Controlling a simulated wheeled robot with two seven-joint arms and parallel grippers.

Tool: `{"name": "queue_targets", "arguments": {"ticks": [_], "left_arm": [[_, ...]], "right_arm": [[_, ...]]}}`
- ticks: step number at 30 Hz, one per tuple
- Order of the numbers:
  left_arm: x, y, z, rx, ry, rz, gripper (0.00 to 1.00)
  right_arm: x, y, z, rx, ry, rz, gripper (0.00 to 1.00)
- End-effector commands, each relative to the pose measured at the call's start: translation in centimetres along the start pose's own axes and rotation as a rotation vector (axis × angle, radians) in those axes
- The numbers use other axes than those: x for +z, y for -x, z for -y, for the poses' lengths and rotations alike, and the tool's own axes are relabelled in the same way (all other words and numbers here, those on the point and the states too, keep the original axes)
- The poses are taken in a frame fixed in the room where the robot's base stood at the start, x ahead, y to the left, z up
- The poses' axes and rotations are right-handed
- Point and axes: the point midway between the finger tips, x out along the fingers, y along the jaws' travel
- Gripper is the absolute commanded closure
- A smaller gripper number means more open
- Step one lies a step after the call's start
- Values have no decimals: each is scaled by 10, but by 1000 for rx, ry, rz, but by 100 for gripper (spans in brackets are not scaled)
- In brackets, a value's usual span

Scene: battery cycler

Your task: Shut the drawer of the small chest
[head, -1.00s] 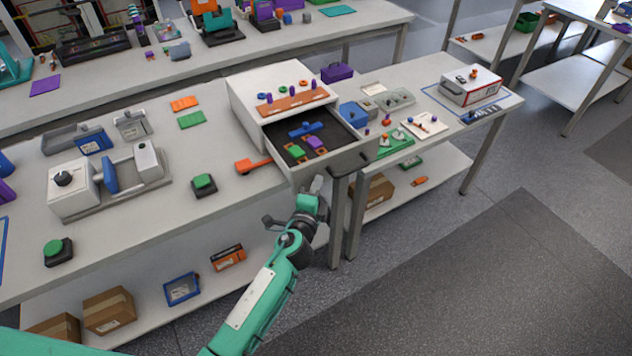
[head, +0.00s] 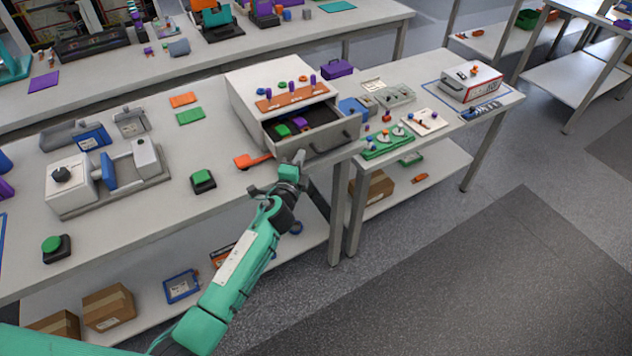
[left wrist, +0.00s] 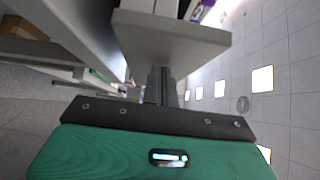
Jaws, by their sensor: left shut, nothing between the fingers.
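The small white chest (head: 283,83) stands on the workbench in the head view. Its drawer (head: 315,145) is partly open, with a dark inside holding a green block and a purple piece. A handle (head: 345,134) is on the drawer front. My left gripper (head: 300,157) is shut and empty, its tip at the left part of the drawer front; it looks to be touching. In the left wrist view the shut fingers (left wrist: 160,84) reach up to the pale drawer front (left wrist: 170,35). My right gripper is not in view.
An orange tool (head: 252,161) and a green button box (head: 203,181) lie on the bench left of the drawer. A green board (head: 386,143) with small parts is to its right. The floor before the bench is clear.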

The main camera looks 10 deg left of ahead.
Motion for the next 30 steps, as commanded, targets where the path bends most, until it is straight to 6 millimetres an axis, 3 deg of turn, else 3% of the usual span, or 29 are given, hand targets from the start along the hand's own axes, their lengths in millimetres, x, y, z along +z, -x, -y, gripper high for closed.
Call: {"name": "queue_targets", "arguments": {"ticks": [6,13,21,30], "left_arm": [[39,-39,-2,-1,-2,3,100],[67,-67,-2,0,-1,2,100],[82,-81,-1,1,0,2,100],[86,-84,2,-2,-1,5,100]], "right_arm": [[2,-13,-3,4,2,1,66],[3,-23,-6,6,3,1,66],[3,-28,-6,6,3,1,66],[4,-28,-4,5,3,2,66]]}}
